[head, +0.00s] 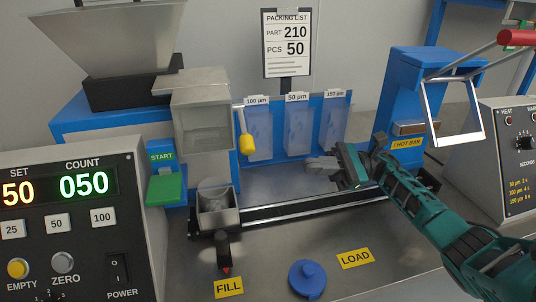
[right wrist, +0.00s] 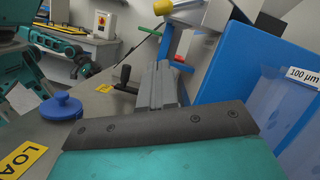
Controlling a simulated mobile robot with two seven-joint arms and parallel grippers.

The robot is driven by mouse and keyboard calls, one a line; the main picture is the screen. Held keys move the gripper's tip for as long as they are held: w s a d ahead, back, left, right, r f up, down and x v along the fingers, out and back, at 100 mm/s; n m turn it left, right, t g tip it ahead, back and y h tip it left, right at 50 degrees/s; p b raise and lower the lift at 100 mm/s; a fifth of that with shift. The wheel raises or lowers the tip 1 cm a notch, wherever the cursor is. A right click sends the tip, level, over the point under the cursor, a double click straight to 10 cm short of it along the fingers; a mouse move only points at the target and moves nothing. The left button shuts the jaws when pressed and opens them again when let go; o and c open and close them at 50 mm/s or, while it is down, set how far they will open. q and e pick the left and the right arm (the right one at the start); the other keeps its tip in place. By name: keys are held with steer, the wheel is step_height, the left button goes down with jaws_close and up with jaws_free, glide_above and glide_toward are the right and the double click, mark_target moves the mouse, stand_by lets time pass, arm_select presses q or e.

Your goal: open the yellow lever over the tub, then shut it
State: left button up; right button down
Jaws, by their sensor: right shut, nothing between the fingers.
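The yellow lever (head: 246,143) hangs knob-down on a thin metal rod, right of the grey chute (head: 203,125). Its yellow knob (right wrist: 178,4) seems to show at the top edge of the right wrist view. The small grey metal tub (head: 217,215) stands below the chute on a dark rail, with a clear rounded thing in it. My right gripper (head: 312,165) is shut and empty, to the right of the lever and apart from it, over the bench in front of the bag pockets. Its fingers (right wrist: 160,88) point toward the lever side.
Blue pockets (head: 300,125) stand behind my right gripper. A blue round knob (head: 307,279) and a black handle (head: 224,250) stand at the front. The counter panel (head: 70,225) is at left, the hot bar machine (head: 405,100) at right. The bench between tub and gripper holds the low rail.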

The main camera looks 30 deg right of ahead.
arm_select(q)
steer(key=r+p, duration=0.4)
steer(key=shift+a, duration=0.2)
arm_select(e)
steer(key=s+r+x, duration=0.1)
steer(key=r+x, duration=0.1)
steer(key=x, duration=1)
steer(key=shift+r, duration=0.35)
